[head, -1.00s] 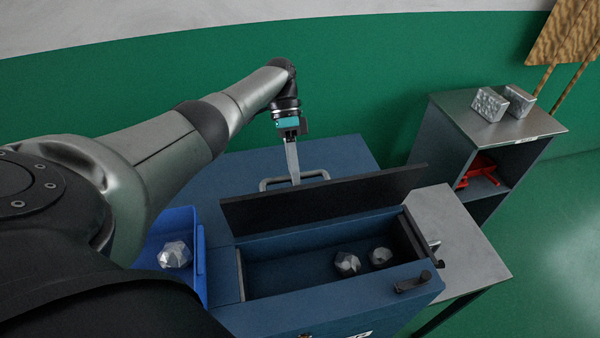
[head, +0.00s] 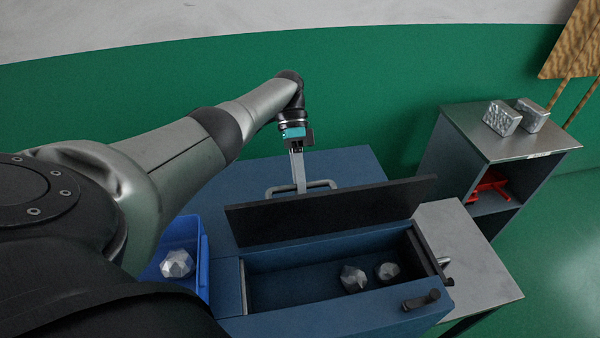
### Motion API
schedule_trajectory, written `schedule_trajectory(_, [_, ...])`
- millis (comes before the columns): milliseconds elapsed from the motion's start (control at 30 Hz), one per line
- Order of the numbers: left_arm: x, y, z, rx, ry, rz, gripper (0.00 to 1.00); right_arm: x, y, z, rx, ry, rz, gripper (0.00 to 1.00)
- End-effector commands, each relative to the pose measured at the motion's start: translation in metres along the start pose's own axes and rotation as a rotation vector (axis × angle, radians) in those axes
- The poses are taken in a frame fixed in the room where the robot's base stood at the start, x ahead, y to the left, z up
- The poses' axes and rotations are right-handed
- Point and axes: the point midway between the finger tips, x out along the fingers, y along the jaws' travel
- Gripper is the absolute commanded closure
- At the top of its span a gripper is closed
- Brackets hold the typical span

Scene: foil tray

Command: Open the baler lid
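The blue baler (head: 335,323) stands in front of me with its chamber uncovered. Its dark lid (head: 335,212) is swung up at the back of the opening and tilted. Two crumpled foil balls (head: 354,278) lie in the chamber. A grey bar handle (head: 322,184) shows behind the lid's upper edge. My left gripper (head: 299,186) points down at this handle, its fingers at the bar. The fingers look close together, but the lid hides part of the area, so I cannot tell whether they grip it. My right gripper is not in view.
A blue bin (head: 204,268) with a foil ball (head: 177,264) stands left of the baler. A grey side table (head: 462,250) adjoins its right. A cabinet (head: 500,140) at the back right carries two foil bales (head: 502,118) and holds a red object (head: 490,184).

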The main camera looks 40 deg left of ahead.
Motion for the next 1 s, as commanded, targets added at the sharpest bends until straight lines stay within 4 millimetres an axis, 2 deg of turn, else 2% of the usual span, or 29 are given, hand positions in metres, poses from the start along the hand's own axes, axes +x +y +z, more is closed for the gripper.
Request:
schedule_trajectory(233, [-0.003,0.002,-0.001,0.003,0.003,-0.001,0.5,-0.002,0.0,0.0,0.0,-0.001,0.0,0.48])
schedule_trajectory(367, [-0.011,0.008,-0.001,0.004,0.004,-0.002,0.5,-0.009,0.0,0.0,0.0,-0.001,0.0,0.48])
schedule_trajectory(867, [-0.073,0.064,0.001,0.003,0.002,-0.003,0.5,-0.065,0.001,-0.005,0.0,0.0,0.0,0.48])
schedule_trajectory(1000, [-0.098,0.085,0.001,0.004,0.002,-0.004,0.5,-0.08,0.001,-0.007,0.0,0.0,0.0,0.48])
